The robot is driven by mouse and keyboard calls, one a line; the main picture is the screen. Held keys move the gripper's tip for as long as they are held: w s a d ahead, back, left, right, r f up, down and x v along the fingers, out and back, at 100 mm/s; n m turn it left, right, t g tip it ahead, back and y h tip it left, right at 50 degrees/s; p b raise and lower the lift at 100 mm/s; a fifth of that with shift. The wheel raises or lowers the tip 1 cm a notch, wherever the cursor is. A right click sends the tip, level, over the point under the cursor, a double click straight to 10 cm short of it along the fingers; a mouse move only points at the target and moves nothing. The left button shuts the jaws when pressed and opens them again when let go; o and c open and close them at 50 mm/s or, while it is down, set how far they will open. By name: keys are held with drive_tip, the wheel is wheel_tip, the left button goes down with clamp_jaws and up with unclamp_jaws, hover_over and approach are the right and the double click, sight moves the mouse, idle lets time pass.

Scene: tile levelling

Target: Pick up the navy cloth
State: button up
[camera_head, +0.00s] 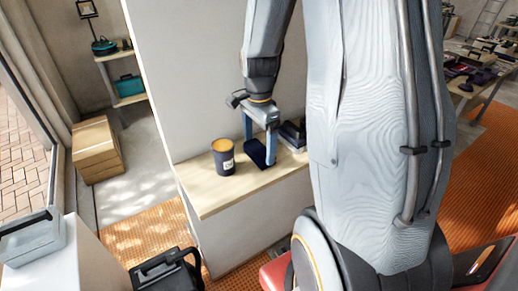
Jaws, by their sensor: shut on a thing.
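The navy cloth (256,152) is a small dark blue piece at the fingertips of my gripper (258,150), just above or touching the light wooden shelf top (215,200). My gripper points down, with its two blue fingers around the cloth, and is shut on it. From this view I cannot tell whether the cloth is clear of the shelf top. Part of the cloth is hidden by the nearer finger.
A dark cup-like container with an orange top (223,158) stands left of the cloth. A dark object (293,134) lies on the right, partly behind my arm. A white wall panel (190,80) rises behind the shelf. The shelf's front left is bare.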

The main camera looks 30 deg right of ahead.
sight(259, 149)
wheel_tip(259, 149, up, 10)
drive_tip(key=b, duration=0.2)
idle(0.3)
drive_tip(key=shift+o, duration=1.1)
drive_tip(key=shift+c, duration=0.6)
